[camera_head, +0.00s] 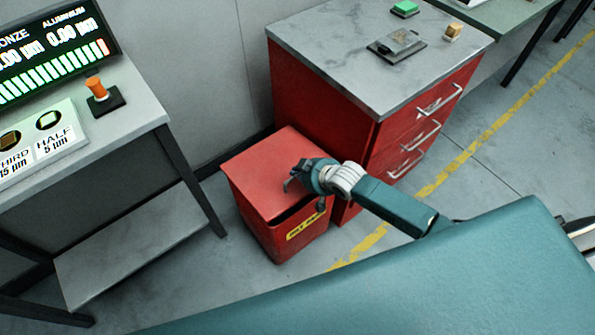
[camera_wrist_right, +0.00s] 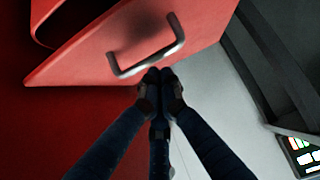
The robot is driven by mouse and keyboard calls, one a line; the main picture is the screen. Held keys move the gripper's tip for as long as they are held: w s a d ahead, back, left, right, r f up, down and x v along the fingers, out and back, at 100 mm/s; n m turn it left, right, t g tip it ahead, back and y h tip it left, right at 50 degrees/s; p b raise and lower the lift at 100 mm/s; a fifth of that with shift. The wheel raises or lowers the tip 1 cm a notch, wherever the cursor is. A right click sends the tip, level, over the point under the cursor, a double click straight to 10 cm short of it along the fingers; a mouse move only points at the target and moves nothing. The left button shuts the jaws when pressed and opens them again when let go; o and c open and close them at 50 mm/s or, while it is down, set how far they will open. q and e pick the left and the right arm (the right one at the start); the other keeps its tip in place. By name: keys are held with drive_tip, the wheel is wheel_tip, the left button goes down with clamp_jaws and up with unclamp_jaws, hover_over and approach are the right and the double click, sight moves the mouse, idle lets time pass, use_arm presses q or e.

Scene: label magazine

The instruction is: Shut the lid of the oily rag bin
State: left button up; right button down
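The red oily rag bin (camera_head: 272,222) stands on the floor in the head view, with a yellow label on its front. Its red lid (camera_head: 265,165) lies over the top, with a dark gap under its front edge, so it looks partly open. In the right wrist view the lid (camera_wrist_right: 85,60) shows a metal handle (camera_wrist_right: 148,58). My right gripper (camera_head: 290,182) is over the lid. In the wrist view its fingertips (camera_wrist_right: 158,76) are together, right beside the handle bar; I cannot tell whether they touch it. My left gripper is not in view.
A red drawer cabinet (camera_head: 322,112) with a grey top stands close behind and right of the bin. A grey table (camera_head: 140,95) with a display (camera_head: 55,55) is at the left. Open floor (camera_head: 200,275) lies between that table and the bin.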

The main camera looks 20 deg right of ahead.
sight(300, 187)
drive_tip(key=shift+t, duration=0.6)
drive_tip(key=f+b, duration=0.1)
drive_tip(key=f, duration=0.1)
drive_tip(key=s+f+b, duration=0.1)
drive_tip(key=f+b, duration=0.1)
drive_tip(key=s+f+b, duration=0.1)
drive_tip(key=shift+d+f+b, duration=0.35)
drive_tip(key=shift+d+f, duration=0.05)
drive_tip(key=shift+s+f, duration=0.15)
drive_tip(key=shift+f, duration=0.3)
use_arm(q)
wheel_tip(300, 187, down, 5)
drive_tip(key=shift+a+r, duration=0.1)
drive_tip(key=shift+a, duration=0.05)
use_arm(e)
drive_tip(key=shift+r+p, duration=0.55)
drive_tip(key=shift+r, duration=0.05)
drive_tip(key=r+p, duration=0.3)
drive_tip(key=shift+s+d, duration=0.15)
drive_tip(key=shift+s, duration=0.05)
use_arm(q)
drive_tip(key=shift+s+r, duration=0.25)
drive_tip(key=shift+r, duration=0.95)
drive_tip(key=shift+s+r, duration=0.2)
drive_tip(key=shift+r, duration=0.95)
use_arm(e)
drive_tip(key=f+v, duration=0.1)
drive_tip(key=v, duration=0.9)
drive_tip(key=shift+s+d, duration=0.35)
drive_tip(key=shift+s, duration=0.05)
